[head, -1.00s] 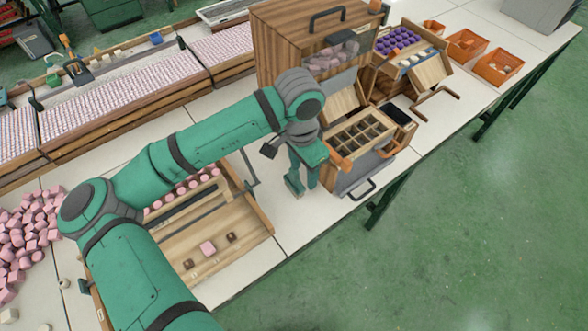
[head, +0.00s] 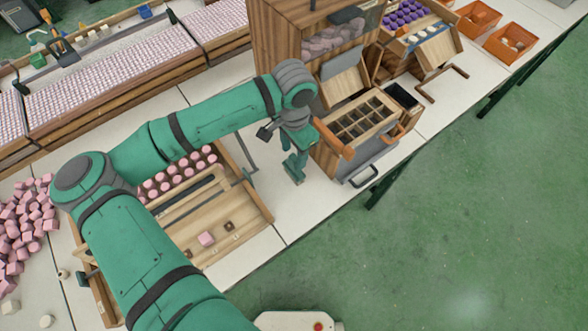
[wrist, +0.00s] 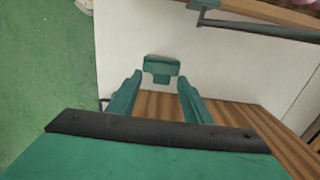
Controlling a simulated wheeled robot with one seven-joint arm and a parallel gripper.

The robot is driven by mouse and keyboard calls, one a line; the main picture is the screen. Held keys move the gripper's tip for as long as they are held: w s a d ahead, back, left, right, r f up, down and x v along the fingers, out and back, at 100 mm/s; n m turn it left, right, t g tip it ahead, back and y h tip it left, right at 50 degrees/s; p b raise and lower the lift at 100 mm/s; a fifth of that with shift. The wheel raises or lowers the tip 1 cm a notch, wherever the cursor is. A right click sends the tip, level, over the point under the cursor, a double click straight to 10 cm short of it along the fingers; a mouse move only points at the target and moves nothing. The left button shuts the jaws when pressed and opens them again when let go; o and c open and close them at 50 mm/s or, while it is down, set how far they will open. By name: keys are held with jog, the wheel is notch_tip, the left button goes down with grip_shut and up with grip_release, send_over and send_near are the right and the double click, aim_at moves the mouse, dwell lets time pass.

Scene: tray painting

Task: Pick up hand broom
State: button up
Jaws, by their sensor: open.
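I cannot make out a hand broom for certain in either view. Nothing is visibly clamped. An orange-brown handle-like piece (head: 333,138) is close to the right of my gripper, beside the dispenser's compartment tray.
A wooden tray (head: 262,205) with pink pieces lies left, partly behind my arm. The dispenser's grey front (head: 375,152) and black handle (head: 363,178) are close on the right. Orange bins (head: 511,42) stand farther right.

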aim_at(294, 157)
jog(key=f, duration=0.4)
jog(key=shift+w+f, duration=0.1)
jog(key=shift+w, duration=0.1)
grip_shut()
jog(key=shift+r, duration=0.2)
